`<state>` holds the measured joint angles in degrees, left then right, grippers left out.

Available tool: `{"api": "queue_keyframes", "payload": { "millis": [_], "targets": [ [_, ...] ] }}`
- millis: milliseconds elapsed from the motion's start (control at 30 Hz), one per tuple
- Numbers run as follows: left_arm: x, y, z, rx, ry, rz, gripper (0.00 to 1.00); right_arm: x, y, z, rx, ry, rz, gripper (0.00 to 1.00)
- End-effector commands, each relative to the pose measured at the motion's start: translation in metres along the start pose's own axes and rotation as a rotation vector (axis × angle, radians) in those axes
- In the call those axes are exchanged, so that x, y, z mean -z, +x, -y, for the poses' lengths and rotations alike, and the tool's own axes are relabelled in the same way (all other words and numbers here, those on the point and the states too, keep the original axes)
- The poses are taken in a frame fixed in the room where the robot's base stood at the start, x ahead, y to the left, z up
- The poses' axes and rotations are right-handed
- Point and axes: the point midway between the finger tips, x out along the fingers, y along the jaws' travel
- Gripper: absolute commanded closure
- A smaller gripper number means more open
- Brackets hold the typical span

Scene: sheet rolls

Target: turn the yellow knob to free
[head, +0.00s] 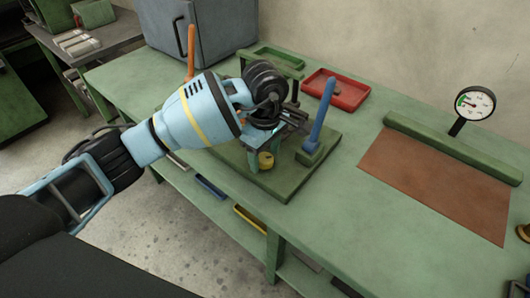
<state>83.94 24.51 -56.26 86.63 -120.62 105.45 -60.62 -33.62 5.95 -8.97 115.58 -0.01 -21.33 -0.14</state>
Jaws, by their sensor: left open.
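The yellow knob (266,161) is a small round piece low on the front of the green machine base (285,187), on the green bench. My left gripper (290,122) is open and hangs above and slightly behind the knob in the picture, among the machine's upper parts. I see no contact between it and the knob. My blue left arm hides part of the machine. I cannot make out the knob's markings or setting. My right gripper is out of view.
A blue lever (322,112) stands upright just right of my left gripper, and an orange lever (191,52) rises behind my arm. A red tray (335,90) and a grey cabinet (205,30) are behind. A brown sheet (435,185) and a dial gauge (474,103) are at right.

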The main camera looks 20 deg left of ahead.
Motion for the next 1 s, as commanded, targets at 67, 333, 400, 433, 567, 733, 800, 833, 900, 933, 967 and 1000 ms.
{"api": "queue_keyframes", "payload": {
  "millis": [67, 333, 400, 433, 567, 733, 800, 833, 900, 933, 967, 1000],
  "targets": [
    [-0.0002, 0.002, -0.0001, 0.0, 0.0, 0.0, 0.41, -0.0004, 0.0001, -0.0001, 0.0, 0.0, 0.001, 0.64],
    [-0.0001, 0.0022, -0.0001, -0.001, 0.001, 0.0, 0.46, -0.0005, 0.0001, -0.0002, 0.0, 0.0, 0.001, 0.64],
    [-0.0001, 0.0022, -0.0001, -0.001, 0.001, 0.0, 0.55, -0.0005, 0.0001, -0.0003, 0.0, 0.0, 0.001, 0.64],
    [-0.0001, 0.0021, -0.0001, -0.001, 0.001, 0.0, 0.59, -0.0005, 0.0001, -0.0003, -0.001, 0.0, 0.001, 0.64],
    [-0.0001, 0.0021, -0.0001, -0.001, 0.0, 0.0, 0.76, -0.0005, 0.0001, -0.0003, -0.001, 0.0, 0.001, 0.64],
    [0.0, 0.0019, -0.0001, -0.001, -0.001, 0.0, 0.85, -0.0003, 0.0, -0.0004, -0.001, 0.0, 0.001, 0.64],
    [0.0001, 0.0017, -0.0001, -0.001, -0.007, 0.0, 0.85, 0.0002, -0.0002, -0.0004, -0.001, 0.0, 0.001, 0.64],
    [0.0001, 0.0016, -0.0001, -0.001, -0.011, 0.0, 0.85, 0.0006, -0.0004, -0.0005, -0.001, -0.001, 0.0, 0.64],
    [0.0002, 0.0013, -0.0002, -0.001, -0.025, 0.0, 0.85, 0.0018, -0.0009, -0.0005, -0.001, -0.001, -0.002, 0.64],
    [0.0002, 0.0012, -0.0002, -0.002, -0.035, 0.0, 0.85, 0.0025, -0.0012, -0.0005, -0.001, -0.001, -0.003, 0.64],
    [0.0002, 0.0011, -0.0002, -0.002, -0.046, 0.0, 0.85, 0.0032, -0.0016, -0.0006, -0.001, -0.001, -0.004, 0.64],
    [0.0003, 0.0008, -0.0003, -0.002, -0.063, 0.0, 0.85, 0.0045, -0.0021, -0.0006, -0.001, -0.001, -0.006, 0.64]
  ]
}}
